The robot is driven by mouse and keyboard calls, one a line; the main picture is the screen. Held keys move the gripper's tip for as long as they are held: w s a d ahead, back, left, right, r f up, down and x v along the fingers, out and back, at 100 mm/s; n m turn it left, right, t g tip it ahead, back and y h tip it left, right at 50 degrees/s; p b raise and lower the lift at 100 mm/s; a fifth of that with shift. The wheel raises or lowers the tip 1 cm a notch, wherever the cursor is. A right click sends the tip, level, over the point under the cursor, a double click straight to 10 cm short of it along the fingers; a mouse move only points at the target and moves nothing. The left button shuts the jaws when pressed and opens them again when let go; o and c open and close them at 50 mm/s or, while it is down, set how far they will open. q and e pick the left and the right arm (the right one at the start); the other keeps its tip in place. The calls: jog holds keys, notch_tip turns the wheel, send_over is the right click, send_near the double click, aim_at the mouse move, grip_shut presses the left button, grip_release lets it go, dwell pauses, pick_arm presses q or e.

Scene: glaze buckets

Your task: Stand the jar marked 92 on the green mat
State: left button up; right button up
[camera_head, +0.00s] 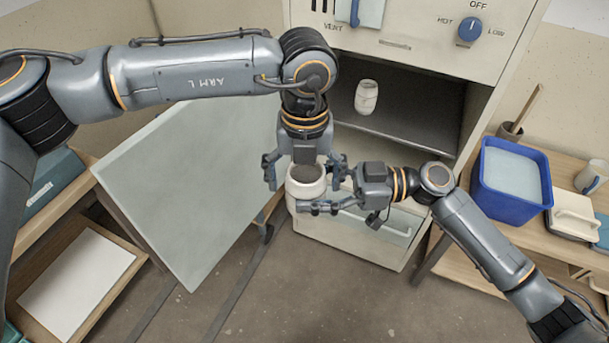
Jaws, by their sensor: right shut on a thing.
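A white jar with a dark round top (306,188) is held in front of the open cabinet. No number can be read on it. My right gripper (318,194) comes from the right and is shut on the jar. My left gripper (305,172) points down over the jar; its fingers are spread on either side, apart from the jar. A second pale jar (366,98) stands inside the cabinet; its marking is too small to read. I cannot make out a green mat for certain.
The cabinet (420,95) is open, with a blue dial above. A large pale grey-green panel (185,170) stands left of centre. A blue bucket (512,180) and a white-lidded box (573,214) stand on the right bench. White paper (78,280) lies on a left shelf.

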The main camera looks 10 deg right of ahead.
pick_arm(q)
jog(key=c, duration=1.1)
jog(key=shift+c, duration=1.1)
pick_arm(e)
jog(key=o, duration=1.5)
jog(key=shift+d, duration=0.15)
